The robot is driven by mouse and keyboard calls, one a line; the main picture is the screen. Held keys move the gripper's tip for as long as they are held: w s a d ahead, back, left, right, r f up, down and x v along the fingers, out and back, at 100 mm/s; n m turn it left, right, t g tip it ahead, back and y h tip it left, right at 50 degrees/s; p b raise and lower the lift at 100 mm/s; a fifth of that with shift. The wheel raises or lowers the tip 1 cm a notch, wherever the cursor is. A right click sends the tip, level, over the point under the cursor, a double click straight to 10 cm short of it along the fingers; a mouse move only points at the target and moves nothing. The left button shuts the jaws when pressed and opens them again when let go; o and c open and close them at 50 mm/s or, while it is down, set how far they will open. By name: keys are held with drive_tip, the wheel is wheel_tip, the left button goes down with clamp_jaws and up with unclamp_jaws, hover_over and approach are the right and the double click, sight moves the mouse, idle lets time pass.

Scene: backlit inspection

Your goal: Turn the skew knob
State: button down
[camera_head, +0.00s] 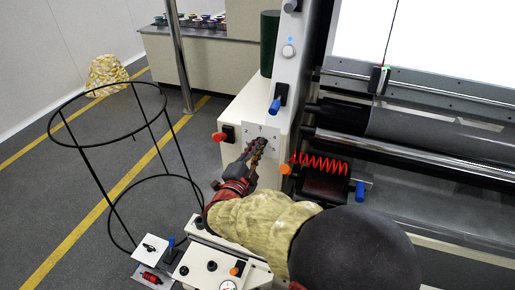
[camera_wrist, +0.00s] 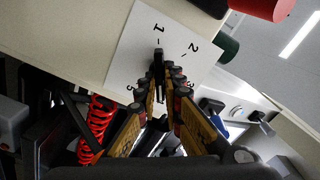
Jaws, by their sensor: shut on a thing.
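The skew knob (camera_wrist: 158,57) is a narrow black bar on a white dial plate (camera_wrist: 128,48) with printed numbers, among them 1 and 2, in the wrist view. My gripper (camera_wrist: 163,80) points at the plate, and its fingers are closed on the knob, with part of the knob showing between the tips. In the head view the dial plate (camera_head: 273,131) is on the front of the white machine housing, and my gripper (camera_head: 259,146) reaches it from below. There the fingers hide the knob.
A red button (camera_head: 219,137) is left of the dial, a blue handle (camera_head: 275,105) above it, and an orange knob (camera_head: 285,169) with a red coil (camera_head: 318,164) to its right. A black wire stand (camera_head: 107,112) is on the floor at left.

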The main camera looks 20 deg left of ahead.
drive_tip(key=c, duration=1.9)
unclamp_jaws()
drive_tip(key=s, duration=0.8)
drive_tip(key=s+a, duration=0.1)
drive_tip(key=s, duration=0.3)
